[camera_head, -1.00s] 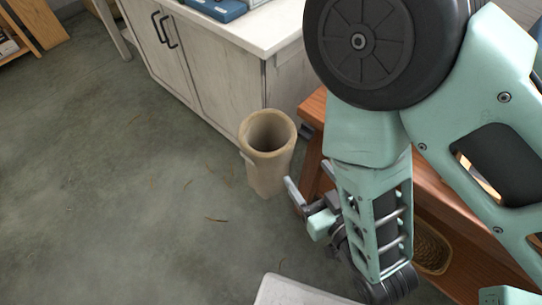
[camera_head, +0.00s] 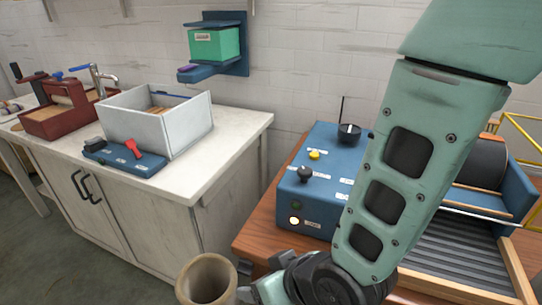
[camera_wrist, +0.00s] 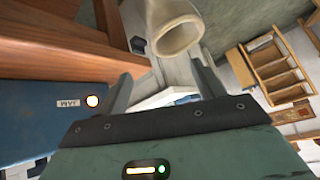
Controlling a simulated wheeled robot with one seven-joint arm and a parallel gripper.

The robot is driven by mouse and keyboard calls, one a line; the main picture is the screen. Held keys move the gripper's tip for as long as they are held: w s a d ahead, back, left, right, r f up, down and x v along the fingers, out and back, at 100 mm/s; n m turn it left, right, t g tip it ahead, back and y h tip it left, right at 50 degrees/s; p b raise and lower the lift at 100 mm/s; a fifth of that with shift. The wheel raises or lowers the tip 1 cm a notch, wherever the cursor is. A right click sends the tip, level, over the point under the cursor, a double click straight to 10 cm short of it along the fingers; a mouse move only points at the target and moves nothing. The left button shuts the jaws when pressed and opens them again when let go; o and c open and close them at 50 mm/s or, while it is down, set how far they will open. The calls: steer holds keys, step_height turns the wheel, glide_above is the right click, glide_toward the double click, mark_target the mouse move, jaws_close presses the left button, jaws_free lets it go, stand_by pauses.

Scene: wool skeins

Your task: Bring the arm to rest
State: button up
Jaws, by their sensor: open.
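My gripper (camera_wrist: 160,92) shows in the wrist view with its two grey fingers apart and nothing between them. In the head view my mint-green arm crosses the right side, bent at a dark joint near the bottom edge. Only a small grey part of the gripper (camera_head: 255,290) shows there, at the bottom, close to the beige bin (camera_head: 207,282). The bin's round rim (camera_wrist: 180,36) also shows in the wrist view, beyond the fingers and apart from them.
A blue control box (camera_head: 318,178) with a lit button stands on the wooden table (camera_head: 262,238), left of my arm. A white counter (camera_head: 232,150) on the left holds a white box (camera_head: 180,128) and a blue switch panel (camera_head: 125,160). A green box (camera_head: 214,45) hangs on the wall.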

steer(key=s+d+r+g+h+p, duration=0.1)
steer(key=s+d+r+g+h, duration=0.1)
steer(key=s+d+r, duration=0.2)
steer(key=s+d+r+g+h+p, duration=0.2)
steer(key=s+d+r+g+h, duration=0.1)
steer(key=d+r, duration=0.8)
steer(key=shift+s+r+n+h+p, duration=0.3)
steer(key=shift+s+r+n, duration=0.1)
steer(key=shift+s, duration=0.05)
